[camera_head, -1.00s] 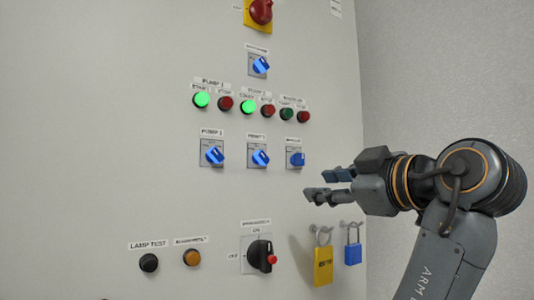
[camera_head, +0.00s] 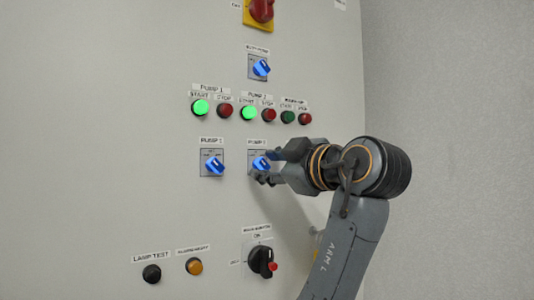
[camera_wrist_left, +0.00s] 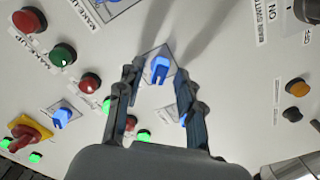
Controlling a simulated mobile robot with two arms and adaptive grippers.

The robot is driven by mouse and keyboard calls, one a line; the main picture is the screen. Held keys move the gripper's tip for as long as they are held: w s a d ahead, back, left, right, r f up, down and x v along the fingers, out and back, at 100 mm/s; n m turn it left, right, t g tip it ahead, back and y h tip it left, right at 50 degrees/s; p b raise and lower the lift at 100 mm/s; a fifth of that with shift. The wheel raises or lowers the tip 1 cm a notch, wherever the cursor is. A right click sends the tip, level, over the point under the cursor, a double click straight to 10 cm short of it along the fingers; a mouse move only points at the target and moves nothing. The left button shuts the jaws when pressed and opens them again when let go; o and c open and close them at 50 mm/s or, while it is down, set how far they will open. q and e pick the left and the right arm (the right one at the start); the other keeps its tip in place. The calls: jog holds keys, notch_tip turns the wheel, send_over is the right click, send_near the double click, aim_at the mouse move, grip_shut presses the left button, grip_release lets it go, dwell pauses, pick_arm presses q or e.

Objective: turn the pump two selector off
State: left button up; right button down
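The pump two selector (camera_head: 261,163) is a blue knob on a square plate, on the grey panel. In the left wrist view it (camera_wrist_left: 159,70) sits between my left gripper's fingertips. My left gripper (camera_head: 271,169) comes in from the right of the head view, close to the selector. Its two fingers are apart, with visible gaps beside the knob; touch cannot be made out. The knob is tilted on its plate and partly covered by the fingers in the head view. My right gripper is not in view.
The pump one selector (camera_head: 213,165) is to the left. Pump start and stop buttons, including a lit green one (camera_head: 249,112), are above. A black rotary switch (camera_head: 262,261) is below. The make-up selector and padlocks are mostly hidden behind my arm in the head view.

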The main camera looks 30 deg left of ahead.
pick_arm(q)
jog(key=shift+w+a, duration=0.25)
jog(key=shift+a, duration=0.2)
jog(key=shift+d, duration=0.1)
grip_shut()
jog(key=shift+s, duration=0.1)
